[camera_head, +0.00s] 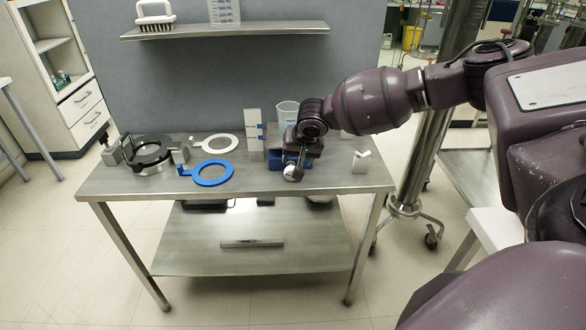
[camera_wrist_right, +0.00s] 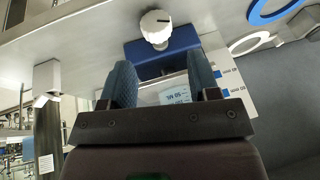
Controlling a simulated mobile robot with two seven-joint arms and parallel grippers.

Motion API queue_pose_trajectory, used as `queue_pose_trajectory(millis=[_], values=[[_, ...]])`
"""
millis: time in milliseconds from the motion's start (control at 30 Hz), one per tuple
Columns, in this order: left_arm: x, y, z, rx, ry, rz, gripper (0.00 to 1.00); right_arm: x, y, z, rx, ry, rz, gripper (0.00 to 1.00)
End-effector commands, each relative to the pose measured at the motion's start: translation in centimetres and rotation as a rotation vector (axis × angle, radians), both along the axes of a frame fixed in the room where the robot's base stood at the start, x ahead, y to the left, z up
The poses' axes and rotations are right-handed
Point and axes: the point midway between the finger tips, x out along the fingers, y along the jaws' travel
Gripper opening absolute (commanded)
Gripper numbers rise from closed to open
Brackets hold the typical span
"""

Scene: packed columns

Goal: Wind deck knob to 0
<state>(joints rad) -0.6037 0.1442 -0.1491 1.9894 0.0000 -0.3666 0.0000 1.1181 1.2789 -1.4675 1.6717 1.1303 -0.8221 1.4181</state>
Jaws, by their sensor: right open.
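The deck knob (camera_wrist_right: 156,28) is a white, ridged dial with a dark mark, on the front of a blue block (camera_wrist_right: 168,48) in the right wrist view. In the head view the knob (camera_head: 290,174) shows as a small white spot just below the gripper. My right gripper (camera_wrist_right: 160,68) is open, its two blue-grey fingers apart and nothing between them. The knob lies just beyond the fingertips, apart from them as far as I can tell. In the head view my right gripper (camera_head: 299,163) hangs over the blue block and partly hides it. My left gripper is not in view.
A clear beaker (camera_head: 288,110) and a white-and-blue upright panel (camera_head: 255,128) stand behind the block. A blue ring (camera_head: 213,181), a white ring (camera_head: 229,144) and a dark ring fixture (camera_head: 131,153) lie left. A white notched block (camera_head: 361,162) stands right. The front table edge is clear.

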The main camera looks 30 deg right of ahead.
Motion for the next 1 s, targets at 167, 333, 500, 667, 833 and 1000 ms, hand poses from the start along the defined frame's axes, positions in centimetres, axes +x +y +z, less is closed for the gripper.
queue_pose_trajectory(millis=[167, 333, 500, 667, 833, 1000], values=[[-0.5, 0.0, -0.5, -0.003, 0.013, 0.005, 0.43, 0.4, -1.0, 0.3, -0.001, 0.001, -0.038, 0.56], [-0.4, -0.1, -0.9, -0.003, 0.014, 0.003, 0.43, 1.3, -1.1, -1.9, -0.003, 0.003, -0.037, 0.56], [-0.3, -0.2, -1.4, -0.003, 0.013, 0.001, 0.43, 2.6, -1.1, -4.6, -0.002, 0.001, -0.034, 0.56], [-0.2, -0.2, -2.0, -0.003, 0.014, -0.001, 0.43, 3.6, -1.3, -6.9, -0.003, 0.002, -0.034, 0.56], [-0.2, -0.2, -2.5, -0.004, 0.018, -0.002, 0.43, 4.4, -1.4, -8.4, -0.003, 0.0, -0.033, 0.56], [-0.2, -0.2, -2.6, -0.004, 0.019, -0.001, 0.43, 4.7, -1.4, -8.9, -0.001, -0.001, -0.034, 0.56]])
